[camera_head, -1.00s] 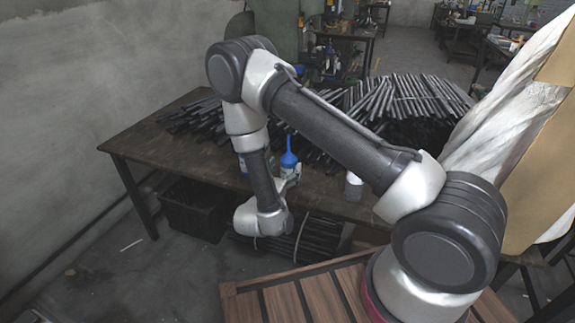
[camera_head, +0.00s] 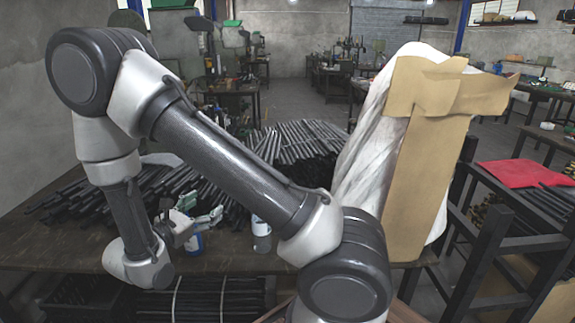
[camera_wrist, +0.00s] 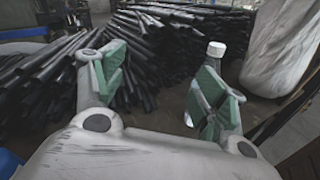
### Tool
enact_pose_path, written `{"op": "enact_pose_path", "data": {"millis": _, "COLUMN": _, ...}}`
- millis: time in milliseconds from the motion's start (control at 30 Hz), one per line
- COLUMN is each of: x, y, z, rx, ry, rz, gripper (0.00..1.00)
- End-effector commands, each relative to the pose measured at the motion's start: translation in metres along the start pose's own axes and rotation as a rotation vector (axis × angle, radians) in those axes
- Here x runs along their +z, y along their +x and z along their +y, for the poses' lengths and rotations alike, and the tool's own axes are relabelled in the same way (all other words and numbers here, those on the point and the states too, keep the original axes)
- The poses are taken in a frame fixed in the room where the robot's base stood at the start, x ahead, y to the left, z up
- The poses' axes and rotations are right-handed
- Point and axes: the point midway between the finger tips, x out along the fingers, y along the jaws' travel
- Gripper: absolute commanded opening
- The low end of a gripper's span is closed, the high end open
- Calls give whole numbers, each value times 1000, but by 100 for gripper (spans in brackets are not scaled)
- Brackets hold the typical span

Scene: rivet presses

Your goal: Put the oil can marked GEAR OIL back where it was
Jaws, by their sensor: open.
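My gripper (camera_head: 203,214) is over the table in the head view, with its green-padded fingers apart. In the wrist view its fingers (camera_wrist: 161,65) are spread with nothing between them. A blue-and-white can (camera_head: 194,244) stands on the table just below the gripper, partly hidden by it. Its marking is too small to read, so I cannot tell whether it is the GEAR OIL can. A clear bottle with a white cap (camera_head: 261,236) stands to its right. In the wrist view this bottle (camera_wrist: 215,50) shows behind the right finger.
Piles of black rods (camera_head: 300,145) cover the back of the table (camera_head: 225,258). A large white wrapped object with brown cardboard (camera_head: 408,170) stands at the right. A blue item (camera_wrist: 9,163) is cut off at the wrist view's left edge. Bundled rods lie below the table.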

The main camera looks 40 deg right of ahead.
Motion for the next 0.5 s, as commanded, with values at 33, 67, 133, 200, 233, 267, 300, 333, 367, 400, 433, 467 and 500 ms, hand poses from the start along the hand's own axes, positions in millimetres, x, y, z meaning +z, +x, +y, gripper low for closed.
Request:
{"op": "enact_pose_path", "data": {"millis": 33, "x": 34, "y": 18, "z": -9, "rx": -113, "ry": 80, "rz": 17, "gripper": 72}}
{"op": "enact_pose_path", "data": {"millis": 67, "x": 51, "y": 26, "z": -18, "rx": -180, "ry": 122, "rz": 29, "gripper": 72}}
{"op": "enact_pose_path", "data": {"millis": 133, "x": 87, "y": 43, "z": -40, "rx": -331, "ry": 224, "rz": 64, "gripper": 72}}
{"op": "enact_pose_path", "data": {"millis": 200, "x": 118, "y": 54, "z": -66, "rx": -476, "ry": 330, "rz": 107, "gripper": 72}}
{"op": "enact_pose_path", "data": {"millis": 233, "x": 130, "y": 58, "z": -78, "rx": -536, "ry": 378, "rz": 127, "gripper": 72}}
{"op": "enact_pose_path", "data": {"millis": 267, "x": 142, "y": 60, "z": -89, "rx": -594, "ry": 429, "rz": 150, "gripper": 72}}
{"op": "enact_pose_path", "data": {"millis": 300, "x": 155, "y": 62, "z": -104, "rx": -670, "ry": 496, "rz": 182, "gripper": 72}}
{"op": "enact_pose_path", "data": {"millis": 333, "x": 164, "y": 62, "z": -116, "rx": -724, "ry": 546, "rz": 207, "gripper": 72}}
{"op": "enact_pose_path", "data": {"millis": 367, "x": 173, "y": 62, "z": -127, "rx": -777, "ry": 600, "rz": 235, "gripper": 72}}
{"op": "enact_pose_path", "data": {"millis": 400, "x": 183, "y": 60, "z": -141, "rx": -844, "ry": 672, "rz": 272, "gripper": 72}}
{"op": "enact_pose_path", "data": {"millis": 433, "x": 190, "y": 58, "z": -151, "rx": -891, "ry": 728, "rz": 303, "gripper": 72}}
{"op": "enact_pose_path", "data": {"millis": 467, "x": 197, "y": 55, "z": -160, "rx": -937, "ry": 786, "rz": 333, "gripper": 72}}
{"op": "enact_pose_path", "data": {"millis": 500, "x": 205, "y": 51, "z": -172, "rx": -994, "ry": 863, "rz": 375, "gripper": 72}}
